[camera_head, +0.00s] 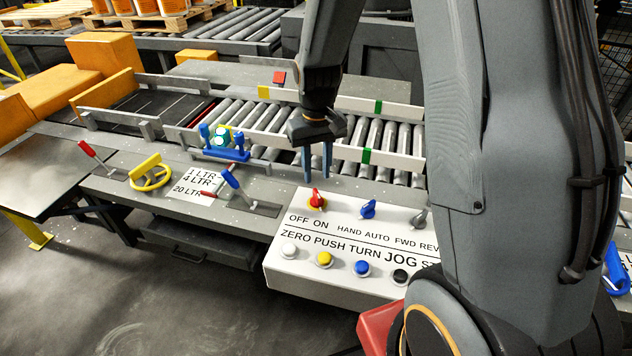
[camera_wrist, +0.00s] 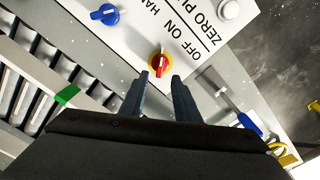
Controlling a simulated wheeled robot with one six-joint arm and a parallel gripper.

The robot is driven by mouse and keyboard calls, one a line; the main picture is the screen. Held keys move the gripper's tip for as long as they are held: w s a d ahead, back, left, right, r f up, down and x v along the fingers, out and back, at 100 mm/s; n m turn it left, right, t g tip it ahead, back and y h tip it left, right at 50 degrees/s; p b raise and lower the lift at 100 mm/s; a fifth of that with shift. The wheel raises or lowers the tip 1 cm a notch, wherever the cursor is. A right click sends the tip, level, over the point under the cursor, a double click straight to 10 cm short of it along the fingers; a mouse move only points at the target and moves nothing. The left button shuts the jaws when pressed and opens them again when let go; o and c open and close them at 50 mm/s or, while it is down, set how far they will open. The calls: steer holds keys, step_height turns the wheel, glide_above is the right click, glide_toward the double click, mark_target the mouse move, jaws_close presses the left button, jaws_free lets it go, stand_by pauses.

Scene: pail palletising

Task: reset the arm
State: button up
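My gripper (camera_head: 317,176) points down just above the back edge of the white control panel (camera_head: 290,265). Its two blue-grey fingers are apart with nothing between them. In the wrist view the gripper (camera_wrist: 161,77) shows the same gap, and the red knob on its yellow base (camera_wrist: 159,62) lies just beyond the fingertips. In the head view the red knob (camera_head: 316,198) sits below the fingertips, by the OFF ON label. I see no contact between fingers and knob.
The panel also carries a blue knob (camera_head: 368,208), a grey knob (camera_head: 420,216) and several push buttons. A roller conveyor (camera_head: 375,150) with rails runs behind. A blue-handled lever (camera_head: 232,178), a yellow handwheel (camera_head: 151,173) and a red-handled lever (camera_head: 88,149) stand to the left.

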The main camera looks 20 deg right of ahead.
steer(key=shift+r, duration=0.7)
steer(key=s+r, duration=0.2)
steer(key=s, duration=0.5)
steer(key=s+r+t, duration=0.1)
steer(key=s+r, duration=0.1)
steer(key=s, duration=0.6)
steer(key=shift+a+r, duration=0.15)
steer(key=shift+r, duration=0.15)
steer(key=shift+s+a, duration=0.1)
